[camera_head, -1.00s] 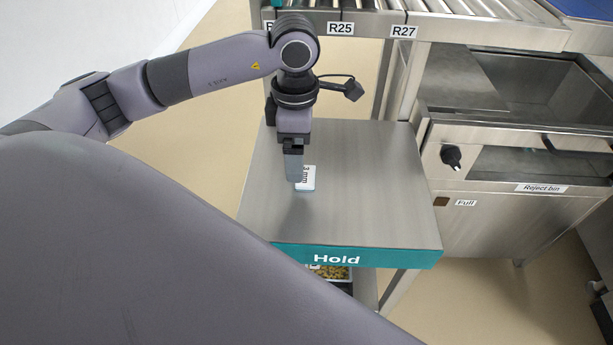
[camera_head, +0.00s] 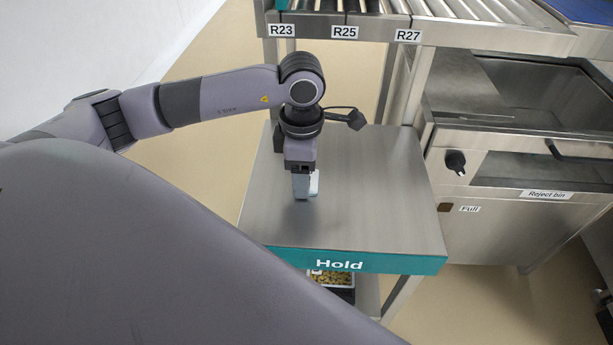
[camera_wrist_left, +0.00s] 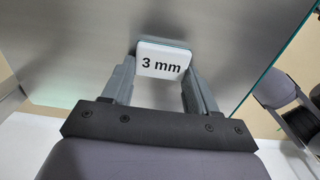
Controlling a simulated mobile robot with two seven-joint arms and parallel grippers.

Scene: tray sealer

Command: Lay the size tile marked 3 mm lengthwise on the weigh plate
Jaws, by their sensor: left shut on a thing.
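The size tile (camera_wrist_left: 162,62) is white with a bluish edge and reads "3 mm" in the left wrist view. It sits between the fingertips of my left gripper (camera_wrist_left: 163,70), which is shut on it. In the head view the left gripper (camera_head: 303,188) points down over the steel table labelled Hold (camera_head: 390,205), and the tile's pale edge (camera_head: 315,183) shows just right of the fingers. I cannot tell whether the tile touches the table top. No weigh plate can be made out. My right gripper is not in view.
The Hold table top is otherwise bare. A tray of food pieces (camera_head: 335,279) is on the shelf below its front edge. A roller conveyor (camera_head: 480,12) with R23, R25 and R27 labels runs behind. The reject bin (camera_head: 520,150) stands to the right.

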